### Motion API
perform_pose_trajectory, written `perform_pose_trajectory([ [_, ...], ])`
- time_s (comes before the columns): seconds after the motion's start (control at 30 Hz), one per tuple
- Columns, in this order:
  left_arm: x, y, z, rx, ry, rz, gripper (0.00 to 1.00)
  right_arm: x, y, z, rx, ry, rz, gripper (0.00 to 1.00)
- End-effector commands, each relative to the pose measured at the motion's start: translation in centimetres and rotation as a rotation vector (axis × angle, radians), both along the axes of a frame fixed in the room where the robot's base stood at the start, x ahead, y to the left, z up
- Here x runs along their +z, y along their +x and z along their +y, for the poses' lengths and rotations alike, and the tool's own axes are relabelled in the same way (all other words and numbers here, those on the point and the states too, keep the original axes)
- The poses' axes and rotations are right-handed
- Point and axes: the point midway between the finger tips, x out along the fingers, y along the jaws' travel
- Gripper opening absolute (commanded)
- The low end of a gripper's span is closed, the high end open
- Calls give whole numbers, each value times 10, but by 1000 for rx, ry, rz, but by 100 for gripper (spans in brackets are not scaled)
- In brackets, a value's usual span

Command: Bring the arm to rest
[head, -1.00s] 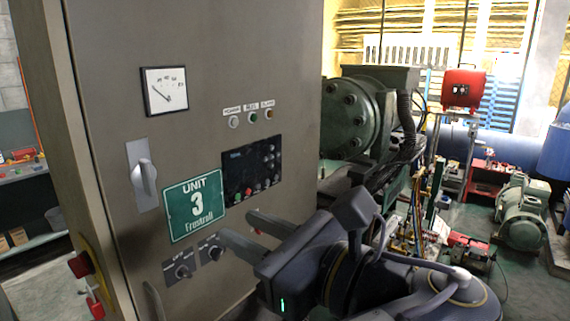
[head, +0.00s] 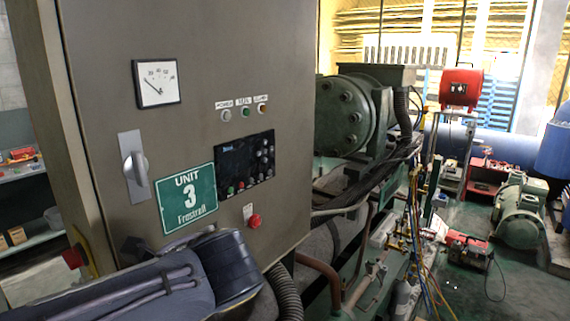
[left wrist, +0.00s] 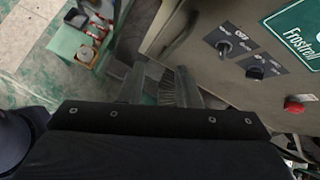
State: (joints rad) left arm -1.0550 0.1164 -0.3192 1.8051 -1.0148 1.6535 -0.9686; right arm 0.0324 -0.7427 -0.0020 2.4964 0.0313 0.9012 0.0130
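My left arm crosses the lower left of the head view, in front of the control cabinet (head: 100,200); its gripper is not visible there. In the left wrist view my left gripper (left wrist: 160,86) has its two fingers apart, with nothing held between them. The fingers point down past the lower part of the cabinet (left wrist: 225,85), near its two black knobs. I cannot tell how far they are from the panel. My right gripper is not in view.
The cabinet carries a gauge (head: 157,83), a lever handle (head: 134,167), a green Unit 3 sign (head: 188,199) and a red button (head: 254,221). A green compressor (head: 345,115) with hoses stands right of it. Open floor (head: 465,275) lies at the lower right.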

Motion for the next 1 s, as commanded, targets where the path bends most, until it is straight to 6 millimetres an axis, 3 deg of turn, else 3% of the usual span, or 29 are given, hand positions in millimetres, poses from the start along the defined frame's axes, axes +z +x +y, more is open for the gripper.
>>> perform_pose_trajectory([
  [0.03,-32,-13,25,98,-151,15,30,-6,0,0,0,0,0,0],
  [0.1,-73,-37,43,262,-392,13,30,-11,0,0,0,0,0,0],
  [0.2,-116,-76,51,544,-717,-26,30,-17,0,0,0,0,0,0],
  [0.3,-144,-110,44,861,-1009,-100,30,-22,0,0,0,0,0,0],
  [0.43,-163,-135,29,1243,-1301,-223,30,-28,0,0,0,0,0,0],
  [0.6,-173,-145,18,1557,-1510,-348,30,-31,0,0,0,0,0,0],
  [0.7,-175,-145,16,1629,-1556,-378,30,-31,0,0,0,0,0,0],
  [1.0,-175,-145,16,1633,-1558,-379,30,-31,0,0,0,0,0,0],
])
